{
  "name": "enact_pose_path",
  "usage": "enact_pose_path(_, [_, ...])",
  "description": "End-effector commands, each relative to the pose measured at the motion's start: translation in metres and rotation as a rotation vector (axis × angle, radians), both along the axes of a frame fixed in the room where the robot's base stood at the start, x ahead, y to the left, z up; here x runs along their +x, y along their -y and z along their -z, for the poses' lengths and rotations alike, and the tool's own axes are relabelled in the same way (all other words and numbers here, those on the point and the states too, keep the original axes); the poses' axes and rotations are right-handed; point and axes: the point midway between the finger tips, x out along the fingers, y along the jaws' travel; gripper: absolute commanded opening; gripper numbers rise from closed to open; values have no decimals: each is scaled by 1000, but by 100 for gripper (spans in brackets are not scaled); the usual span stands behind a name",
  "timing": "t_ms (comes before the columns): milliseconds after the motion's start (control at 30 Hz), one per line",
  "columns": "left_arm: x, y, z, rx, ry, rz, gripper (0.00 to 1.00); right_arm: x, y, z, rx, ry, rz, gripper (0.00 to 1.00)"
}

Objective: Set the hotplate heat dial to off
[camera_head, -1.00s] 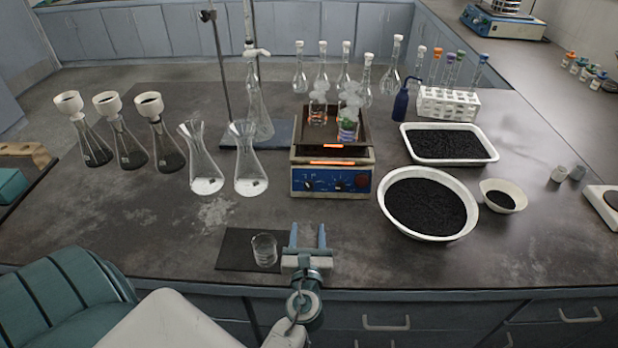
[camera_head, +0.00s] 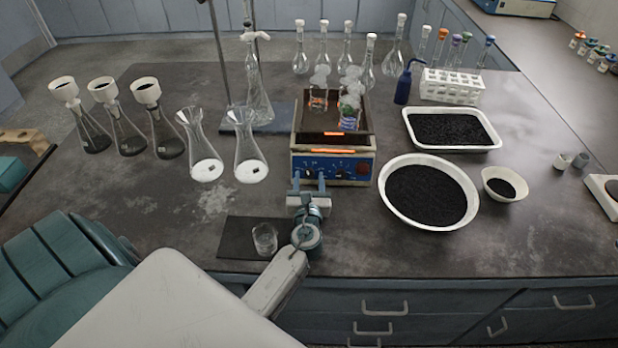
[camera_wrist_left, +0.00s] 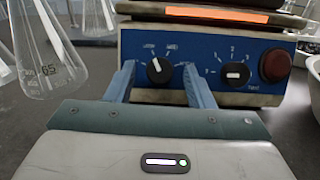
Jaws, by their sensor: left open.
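The hotplate (camera_head: 361,167) stands on the bench with a blue front panel and orange glowing strips. In the left wrist view its panel (camera_wrist_left: 205,62) carries two black dials. The left dial (camera_wrist_left: 160,70) has labels that seem to read LOW and MED, and its white mark points up and slightly left. The right dial (camera_wrist_left: 237,75) has numbers around it. My left gripper (camera_head: 308,182) is at the panel's left part. In the wrist view its open fingers (camera_wrist_left: 158,78) lie on either side of the left dial; contact cannot be told. My right gripper is not in view.
A red button (camera_wrist_left: 275,65) is right of the dials. Steaming beakers (camera_head: 349,115) stand on the hotplate. A small beaker (camera_head: 264,239) on a dark mat (camera_head: 237,238) is near my left arm. Flasks stand left; a bowl of black grains (camera_head: 425,196) is right.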

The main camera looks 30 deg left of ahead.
Motion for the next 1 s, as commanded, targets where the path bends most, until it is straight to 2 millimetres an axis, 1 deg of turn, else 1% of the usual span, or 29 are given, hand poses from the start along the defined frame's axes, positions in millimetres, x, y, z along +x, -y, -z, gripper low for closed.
enact_pose_path(300, [2,-2,1,-1,-1,0,48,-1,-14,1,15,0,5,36])
enact_pose_path(467, [2,-2,1,-1,-1,0,17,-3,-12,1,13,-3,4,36])
enact_pose_path(500, [2,-2,1,-1,-1,0,9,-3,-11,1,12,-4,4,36])
enact_pose_path(533, [2,-2,1,-1,-1,0,4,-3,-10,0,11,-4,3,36])
enact_pose_path(800, [2,-1,1,-17,10,-9,4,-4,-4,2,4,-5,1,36])
enact_pose_path(1000, [3,0,2,-87,53,-41,4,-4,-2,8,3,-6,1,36])
